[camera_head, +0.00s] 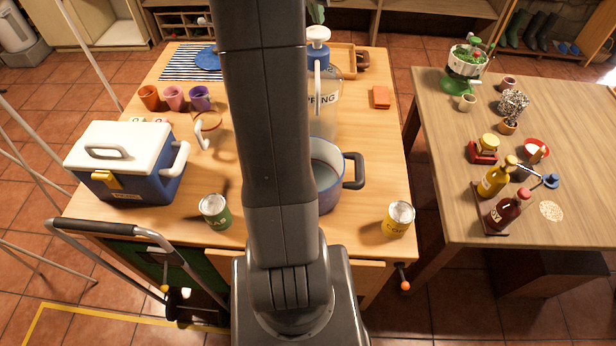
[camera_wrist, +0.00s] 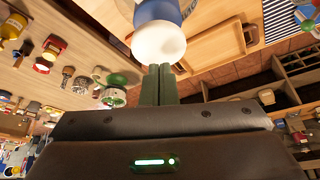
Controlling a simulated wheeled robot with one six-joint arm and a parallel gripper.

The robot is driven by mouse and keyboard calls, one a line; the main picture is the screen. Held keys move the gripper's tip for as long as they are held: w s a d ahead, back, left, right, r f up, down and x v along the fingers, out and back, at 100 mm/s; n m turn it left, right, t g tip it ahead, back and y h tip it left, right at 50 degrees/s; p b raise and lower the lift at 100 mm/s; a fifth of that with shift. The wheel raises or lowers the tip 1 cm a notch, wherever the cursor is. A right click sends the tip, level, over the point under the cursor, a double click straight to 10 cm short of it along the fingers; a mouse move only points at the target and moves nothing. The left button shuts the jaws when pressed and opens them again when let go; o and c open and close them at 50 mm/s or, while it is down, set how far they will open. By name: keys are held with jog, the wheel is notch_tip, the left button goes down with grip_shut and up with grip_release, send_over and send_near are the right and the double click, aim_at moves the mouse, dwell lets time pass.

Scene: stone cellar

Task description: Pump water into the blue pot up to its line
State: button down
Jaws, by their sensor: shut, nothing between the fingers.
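The blue pot (camera_head: 354,171) stands on the near table, partly behind my arm, with a dark handle at right. Its inside looks grey; I cannot make out the line or the water level. A clear water bottle (camera_head: 328,98) lettered "SPRING" stands behind the pot. It has a blue and white pump top (camera_head: 318,36), with its spout toward the pot. In the wrist view, my gripper (camera_wrist: 159,68) is shut and empty. Its fingertips are close by the white pump head (camera_wrist: 158,42); I cannot tell if they touch. My arm hides the gripper in the head view.
A blue cooler (camera_head: 130,187), several cups (camera_head: 174,98), a green can (camera_head: 215,210) and a yellow can (camera_head: 398,219) stand around the pot. A wooden tray (camera_head: 346,58) lies behind the bottle. A second table (camera_head: 450,150) with bottles stands at right.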

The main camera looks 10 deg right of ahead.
aim_at(317, 30)
jog(key=shift+f, duration=0.15)
dwell(0.3)
dwell(2.0)
jog(key=shift+f, duration=0.1)
dwell(0.9)
jog(key=shift+f+b, duration=1.55)
jog(key=shift+f, duration=0.3)
jog(key=shift+r+p, duration=1.55)
jog(key=shift+r, duration=0.5)
notch_tip(317, 30, up, 4)
jog(key=p, duration=0.3)
jog(key=shift+r, duration=1.05)
